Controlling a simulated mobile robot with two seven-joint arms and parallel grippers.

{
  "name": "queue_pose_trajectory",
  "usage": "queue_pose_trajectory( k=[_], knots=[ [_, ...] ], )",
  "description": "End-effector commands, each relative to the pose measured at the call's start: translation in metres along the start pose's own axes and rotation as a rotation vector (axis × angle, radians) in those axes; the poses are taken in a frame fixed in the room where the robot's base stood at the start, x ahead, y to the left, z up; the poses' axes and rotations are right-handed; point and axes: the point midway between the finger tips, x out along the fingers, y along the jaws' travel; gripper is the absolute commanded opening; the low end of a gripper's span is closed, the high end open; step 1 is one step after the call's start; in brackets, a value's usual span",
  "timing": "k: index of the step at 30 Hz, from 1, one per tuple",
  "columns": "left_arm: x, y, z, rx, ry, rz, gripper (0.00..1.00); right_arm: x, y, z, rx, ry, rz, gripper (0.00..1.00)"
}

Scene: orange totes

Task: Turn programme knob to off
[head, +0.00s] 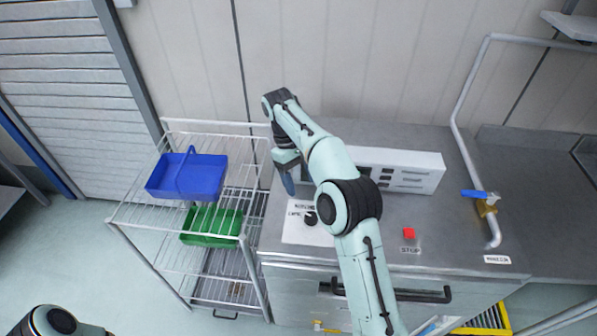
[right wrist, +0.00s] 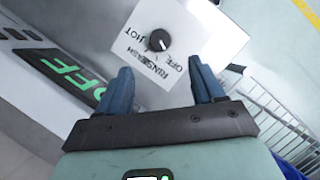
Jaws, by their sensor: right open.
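The programme knob (head: 310,218) is a small dark round knob on a white label plate (head: 294,232) on the steel counter. In the right wrist view the black knob (right wrist: 157,41) sits among printed words; HOT and OFF are readable, others partly. A small pale mark shows on its lower right side, but its exact setting is hard to tell. My right gripper (head: 288,184) hangs above and behind the plate, partly hidden by its own arm. In the right wrist view its blue fingers (right wrist: 164,80) are apart and empty, with the knob beyond their tips.
A white box (head: 415,172) stands behind my arm; a green OFF display (right wrist: 69,79) shows in the wrist view. A red button (head: 409,233) labelled STOP and a blue-handled tap (head: 480,194) are right. A wire rack (head: 125,214) holds blue (head: 205,178) and green (head: 212,241) baskets.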

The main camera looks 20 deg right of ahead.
Motion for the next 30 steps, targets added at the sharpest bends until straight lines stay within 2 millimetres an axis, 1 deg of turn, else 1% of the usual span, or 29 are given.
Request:
queue_pose_trajectory(
  k=[3, 9, 30],
  knots=[
    [0.0, 0.0, 0.0, 0.0, 0.0, 0.0, 0.0, -0.011, 0.0, -0.002, 0.001, 0.001, 0.002, 0.67],
    [0.0, 0.0, 0.0, 0.0, 0.0, 0.0, 0.0, -0.021, 0.0, -0.001, 0.0, 0.0, 0.001, 0.67],
    [0.0, 0.0, 0.0, 0.0, 0.0, 0.0, 0.0, -0.023, 0.0, 0.0, 0.0, 0.0, 0.0, 0.67]
  ],
)
